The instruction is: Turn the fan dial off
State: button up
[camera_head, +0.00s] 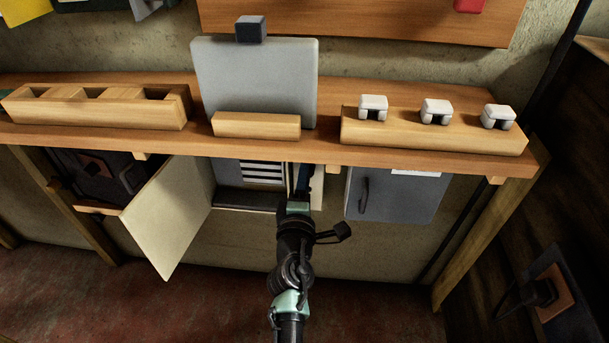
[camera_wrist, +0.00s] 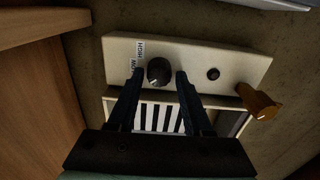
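The fan dial, a round black knob (camera_wrist: 159,71), sits on a cream control panel (camera_wrist: 115,48) in the wrist view. Printed labels, one reading HIGH, stand at its left. My gripper (camera_wrist: 160,75) is open, with one dark finger on each side of the dial. The fingertips reach about level with the knob; I cannot tell whether they touch it. In the head view my gripper (camera_head: 302,182) is under the shelf, in front of a white slatted unit (camera_head: 263,172). The dial is hidden in that view.
A small black knob (camera_wrist: 213,74) and an orange-brown handle (camera_wrist: 258,102) are right of the dial. An open cream door (camera_head: 168,218) stands left; a grey cabinet (camera_head: 397,194) is right.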

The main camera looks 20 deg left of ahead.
jog(key=shift+s, duration=0.1)
jog(key=p+v, duration=0.3)
jog(key=v, duration=0.9)
jog(key=shift+s, duration=0.35)
jog(key=shift+s+d, duration=0.1)
jog(key=shift+d, duration=0.05)
